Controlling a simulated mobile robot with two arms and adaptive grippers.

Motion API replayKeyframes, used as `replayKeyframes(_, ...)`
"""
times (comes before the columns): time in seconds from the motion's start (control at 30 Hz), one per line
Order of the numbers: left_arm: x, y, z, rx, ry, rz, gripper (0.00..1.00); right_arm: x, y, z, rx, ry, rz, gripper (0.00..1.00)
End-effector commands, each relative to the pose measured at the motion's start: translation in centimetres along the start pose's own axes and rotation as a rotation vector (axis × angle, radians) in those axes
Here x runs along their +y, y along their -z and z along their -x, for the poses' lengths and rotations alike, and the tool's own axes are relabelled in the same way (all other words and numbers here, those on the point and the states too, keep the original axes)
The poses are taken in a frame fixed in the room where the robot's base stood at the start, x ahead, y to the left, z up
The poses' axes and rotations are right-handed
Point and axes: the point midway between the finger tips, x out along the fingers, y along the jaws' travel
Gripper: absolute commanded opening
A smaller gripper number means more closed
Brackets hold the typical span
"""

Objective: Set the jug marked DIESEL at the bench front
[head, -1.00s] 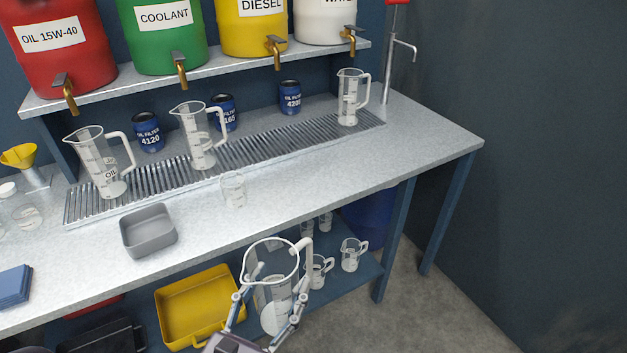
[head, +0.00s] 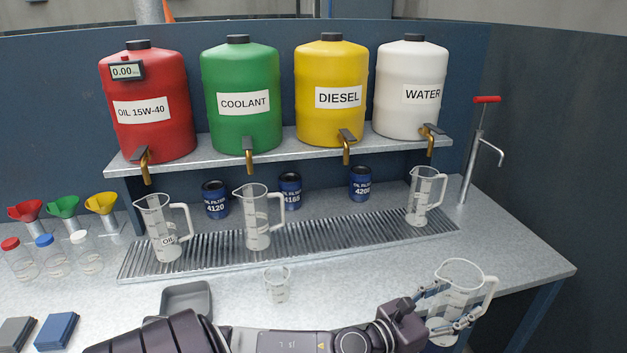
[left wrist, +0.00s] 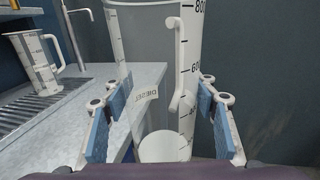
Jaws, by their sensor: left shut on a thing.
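A clear jug (head: 462,278) with a white rim and handle is in my left gripper (head: 440,311), at the front right edge of the bench in the head view. In the left wrist view the same jug (left wrist: 160,60) stands between the blue finger pads (left wrist: 160,112), and a label reading DIESEL shows through its wall. It looks upright and empty. Whether its base touches anything cannot be told. The bench (head: 360,275) is grey metal. My right gripper is in neither view.
Other clear jugs stand on the drip grate: one marked OIL (head: 162,228), a middle one (head: 256,217) and a right one (head: 424,196). A small beaker (head: 277,284) and grey tray (head: 187,298) sit nearer the front. A red-handled pump (head: 479,150) stands at the right. Bench surface right of the beaker is clear.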

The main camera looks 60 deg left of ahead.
Motion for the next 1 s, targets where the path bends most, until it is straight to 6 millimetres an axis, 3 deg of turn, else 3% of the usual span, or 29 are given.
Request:
replayKeyframes(0.03, 2.6, -2.6, -1.9, -0.008, -0.017, -0.010, 0.27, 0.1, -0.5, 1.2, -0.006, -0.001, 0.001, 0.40)
replayKeyframes(0.13, 7.3, -6.3, -4.7, -0.009, -0.055, -0.011, 0.27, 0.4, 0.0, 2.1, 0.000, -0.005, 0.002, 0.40)
replayKeyframes(0.3, 14.1, -12.3, -7.5, -0.007, -0.124, -0.011, 0.27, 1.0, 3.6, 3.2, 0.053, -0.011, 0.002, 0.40)
replayKeyframes(0.4, 16.9, -14.9, -8.2, -0.006, -0.154, -0.007, 0.27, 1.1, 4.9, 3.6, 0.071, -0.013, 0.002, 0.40)
replayKeyframes(0.5, 18.5, -16.5, -8.5, -0.003, -0.173, -0.003, 0.27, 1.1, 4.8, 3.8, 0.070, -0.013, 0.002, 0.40)
replayKeyframes(0.77, 19.4, -16.9, -8.7, 0.001, -0.184, 0.000, 0.27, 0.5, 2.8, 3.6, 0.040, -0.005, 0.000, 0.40)
replayKeyframes(0.87, 19.3, -15.3, -8.7, 0.003, -0.184, 0.003, 0.27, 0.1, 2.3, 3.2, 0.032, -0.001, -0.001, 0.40)
replayKeyframes(1.0, 19.3, -11.5, -8.7, 0.004, -0.185, 0.007, 0.27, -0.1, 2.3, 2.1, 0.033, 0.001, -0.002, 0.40)
